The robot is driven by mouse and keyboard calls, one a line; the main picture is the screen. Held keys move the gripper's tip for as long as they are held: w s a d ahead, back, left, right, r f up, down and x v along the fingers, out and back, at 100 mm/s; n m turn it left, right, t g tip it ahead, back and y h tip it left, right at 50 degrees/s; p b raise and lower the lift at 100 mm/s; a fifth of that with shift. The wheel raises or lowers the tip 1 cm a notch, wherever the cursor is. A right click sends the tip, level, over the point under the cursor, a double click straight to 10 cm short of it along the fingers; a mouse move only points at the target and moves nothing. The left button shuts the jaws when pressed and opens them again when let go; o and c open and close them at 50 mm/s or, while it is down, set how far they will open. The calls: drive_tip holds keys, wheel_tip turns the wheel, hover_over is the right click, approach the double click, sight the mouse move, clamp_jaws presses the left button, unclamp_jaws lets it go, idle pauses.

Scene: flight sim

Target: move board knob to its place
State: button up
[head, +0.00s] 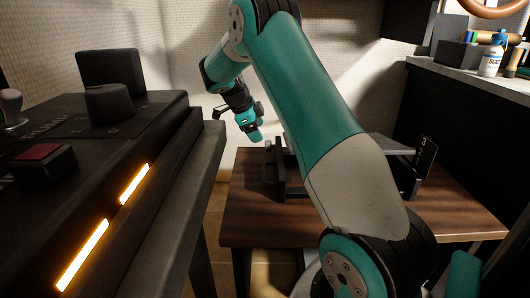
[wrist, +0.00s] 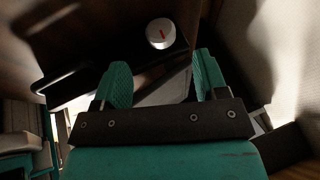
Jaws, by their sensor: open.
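A white round knob with a red mark (wrist: 160,33), which looks like the board knob, shows at the top middle of the wrist view. It lies ahead of my gripper (wrist: 162,62), near the line between its two teal fingers, and apart from them. The fingers are spread with nothing between them. In the head view my gripper (head: 254,133) hangs over the back left of the brown table (head: 300,215), close to a dark upright frame. I cannot make out the white knob clearly in the head view.
A dark control console (head: 100,145) with a large black knob (head: 108,103), a red button (head: 42,152) and lit orange strips stands at the left. A shelf (head: 470,80) at the right holds a white bottle (head: 491,62). My arm hides part of the table.

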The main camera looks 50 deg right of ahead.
sight(268, 146)
drive_tip(key=b+x, duration=0.2)
drive_tip(key=x, duration=0.5)
drive_tip(key=shift+d+f+b, duration=0.15)
drive_tip(key=shift+f+b, duration=0.15)
drive_tip(key=c, duration=0.9)
drive_tip(key=shift+r, duration=0.1)
drive_tip(key=shift+c, duration=0.2)
